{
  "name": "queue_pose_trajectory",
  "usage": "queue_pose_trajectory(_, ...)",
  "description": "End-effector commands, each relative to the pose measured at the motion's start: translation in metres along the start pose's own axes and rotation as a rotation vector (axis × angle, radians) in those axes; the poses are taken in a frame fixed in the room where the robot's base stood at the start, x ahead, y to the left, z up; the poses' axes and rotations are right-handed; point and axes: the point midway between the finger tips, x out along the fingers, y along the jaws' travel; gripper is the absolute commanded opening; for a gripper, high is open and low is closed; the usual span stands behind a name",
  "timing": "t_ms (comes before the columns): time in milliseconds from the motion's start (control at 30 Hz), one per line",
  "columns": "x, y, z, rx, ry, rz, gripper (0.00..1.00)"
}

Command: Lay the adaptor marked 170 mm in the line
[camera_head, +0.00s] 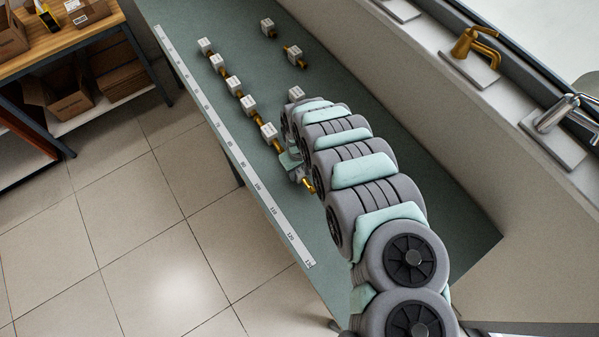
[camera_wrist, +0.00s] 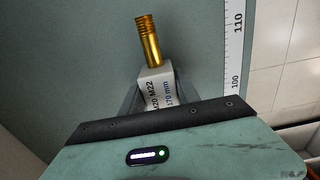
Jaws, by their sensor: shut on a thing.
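My gripper (camera_wrist: 157,92) is shut on an adaptor (camera_wrist: 150,45) with a white block and a threaded brass end. The block's print reads "M22" and what looks like "170 mm"; its lower part is hidden by the gripper. In the head view the brass end of this adaptor (camera_head: 308,187) shows beside my gripper (camera_head: 291,163), near the lower end of the row. The row of several white-block adaptors (camera_head: 249,104) with brass ends runs along the ruler (camera_head: 232,148). I cannot tell whether the held adaptor touches the bench or the row.
Loose adaptors stand right of the row: one at the back (camera_head: 267,27), one with brass ends (camera_head: 292,53), and one nearer (camera_head: 297,93). The green bench (camera_head: 440,215) is clear at right. Taps (camera_head: 475,47) stand on the ledge.

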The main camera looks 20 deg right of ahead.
Motion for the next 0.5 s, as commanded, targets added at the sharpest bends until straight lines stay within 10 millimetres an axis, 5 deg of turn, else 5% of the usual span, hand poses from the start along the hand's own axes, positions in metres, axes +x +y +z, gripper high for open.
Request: queue_pose_trajectory(500,0.019,0.001,0.0,0.001,0.0,0.002,0.0)
